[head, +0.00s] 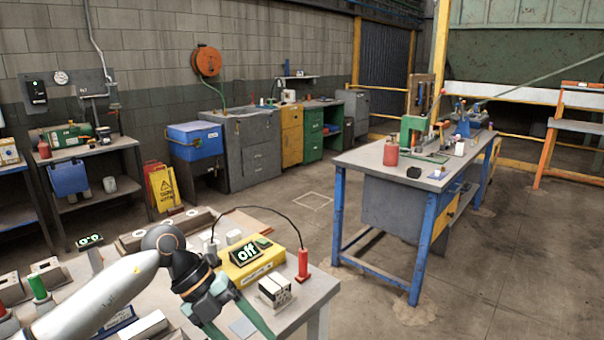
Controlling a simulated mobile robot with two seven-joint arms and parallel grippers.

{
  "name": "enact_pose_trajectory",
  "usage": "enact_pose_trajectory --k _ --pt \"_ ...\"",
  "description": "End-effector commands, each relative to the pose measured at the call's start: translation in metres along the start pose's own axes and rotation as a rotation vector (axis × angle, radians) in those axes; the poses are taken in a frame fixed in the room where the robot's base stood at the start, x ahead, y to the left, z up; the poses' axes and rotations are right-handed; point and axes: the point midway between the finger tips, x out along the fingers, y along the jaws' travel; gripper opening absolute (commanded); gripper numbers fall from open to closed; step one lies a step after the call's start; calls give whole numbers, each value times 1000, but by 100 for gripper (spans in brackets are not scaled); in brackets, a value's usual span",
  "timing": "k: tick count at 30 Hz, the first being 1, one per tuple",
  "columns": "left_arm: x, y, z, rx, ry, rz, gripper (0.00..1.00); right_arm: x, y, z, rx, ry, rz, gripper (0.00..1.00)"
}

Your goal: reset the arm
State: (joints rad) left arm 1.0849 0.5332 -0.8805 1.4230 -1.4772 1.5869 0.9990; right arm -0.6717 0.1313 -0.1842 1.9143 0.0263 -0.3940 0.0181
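My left arm comes in from the lower left over the near workbench (318,290). Its dark wrist ends in a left gripper (240,328) with teal fingers, pointing down and to the right. The fingers are spread apart with nothing seen between them; their ends lie near the bottom edge of the picture. A yellow box (262,268) with a display reading "off" (247,254) stands just behind the gripper. My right gripper is not in view.
A red cylinder (303,266) stands by the bench's right edge, with a black cable (262,208) arching over the yellow box. A small white-and-black block (274,290) sits right of the gripper. Several items crowd the bench's left. Open floor (310,235) separates it from a blue-legged workbench (421,258).

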Motion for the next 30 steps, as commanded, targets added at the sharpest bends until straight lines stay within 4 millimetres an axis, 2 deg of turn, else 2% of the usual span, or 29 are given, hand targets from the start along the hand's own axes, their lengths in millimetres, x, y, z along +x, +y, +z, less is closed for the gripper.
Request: enact_pose_trajectory --k 1,3,6,9,11,15,17,19,23,26,30 --pt "22 -13 -14 21 67 -107 67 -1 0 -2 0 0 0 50" --pt "43 -35 -33 39 142 -284 67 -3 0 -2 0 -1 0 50" --pt "59 -64 -56 22 220 -549 67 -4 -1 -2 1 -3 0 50" --pt "61 -86 -68 -52 260 -811 67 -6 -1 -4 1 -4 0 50" --pt "58 -93 -68 -121 263 -960 67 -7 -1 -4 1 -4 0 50" --pt "47 -89 -54 -350 220 -1269 67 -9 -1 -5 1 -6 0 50" --pt "45 -76 -43 -478 178 -1376 67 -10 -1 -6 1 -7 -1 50" --pt "46 -55 -28 -642 117 -1478 67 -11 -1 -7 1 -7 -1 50" --pt "62 6 -5 -990 -28 -1590 67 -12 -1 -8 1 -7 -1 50" --pt "87 67 1 -1281 -153 -1599 67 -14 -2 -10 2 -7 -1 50" --pt "134 158 -19 -1680 -318 -1497 67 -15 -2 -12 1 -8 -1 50"
